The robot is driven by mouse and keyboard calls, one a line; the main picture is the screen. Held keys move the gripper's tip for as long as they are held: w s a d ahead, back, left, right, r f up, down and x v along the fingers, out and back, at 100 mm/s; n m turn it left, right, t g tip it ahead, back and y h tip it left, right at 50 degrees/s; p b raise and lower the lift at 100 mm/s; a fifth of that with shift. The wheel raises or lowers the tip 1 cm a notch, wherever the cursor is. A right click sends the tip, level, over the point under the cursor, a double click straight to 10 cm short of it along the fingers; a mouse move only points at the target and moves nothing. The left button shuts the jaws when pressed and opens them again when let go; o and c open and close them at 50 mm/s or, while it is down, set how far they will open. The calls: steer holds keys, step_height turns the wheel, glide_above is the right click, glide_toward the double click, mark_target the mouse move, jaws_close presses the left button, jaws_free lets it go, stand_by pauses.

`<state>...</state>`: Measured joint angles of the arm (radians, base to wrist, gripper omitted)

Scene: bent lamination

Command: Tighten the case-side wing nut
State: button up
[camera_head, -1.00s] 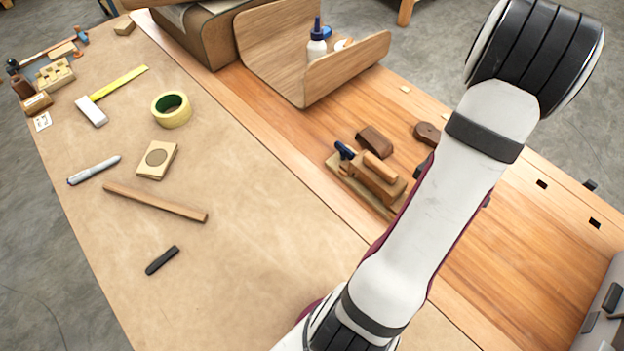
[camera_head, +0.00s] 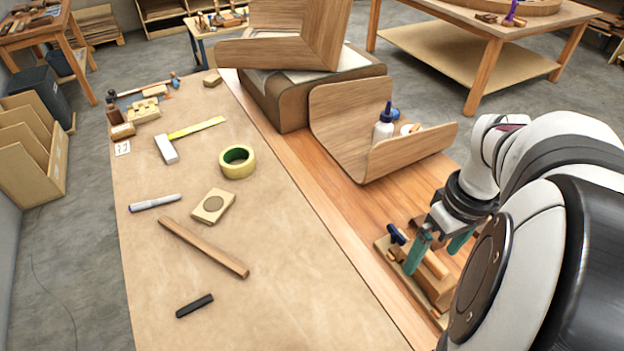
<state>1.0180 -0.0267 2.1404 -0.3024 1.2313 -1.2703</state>
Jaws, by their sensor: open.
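My gripper (camera_head: 435,258) has two teal fingers, apart and pointing down. It is over the wooden, plane-like fixture (camera_head: 438,291) on the right side of the bench, with nothing visible between the fingers. A dark blue part (camera_head: 397,235) sticks up at the fixture's left end, near the left finger. I cannot tell whether a finger touches the fixture. No wing nut can be made out for certain at this size. My own arm covers the right side of the fixture and the bench beyond it.
A brown block-like form (camera_head: 300,100) is at the back. Tape (camera_head: 237,162), a marker (camera_head: 155,203) and a wooden strip (camera_head: 203,247) lie on the left.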

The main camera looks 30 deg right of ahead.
steer(key=w+a+m, duration=0.1)
steer(key=w+a, duration=0.2)
steer(key=a, duration=0.9)
steer(key=shift+w+a+r+m+y, duration=0.2)
steer(key=shift+r+m+y, duration=0.1)
steer(key=shift+r, duration=0.1)
steer(key=s+a+m, duration=0.1)
steer(key=s+a, duration=0.1)
steer(key=a, duration=0.5)
steer(key=s+a+m, duration=0.1)
steer(key=s+a, duration=0.2)
steer(key=a, duration=0.3)
steer(key=shift+s+a+f+m+y, duration=0.25)
steer(key=shift+a+f+m+y, duration=0.05)
steer(key=shift+a+y, duration=0.1)
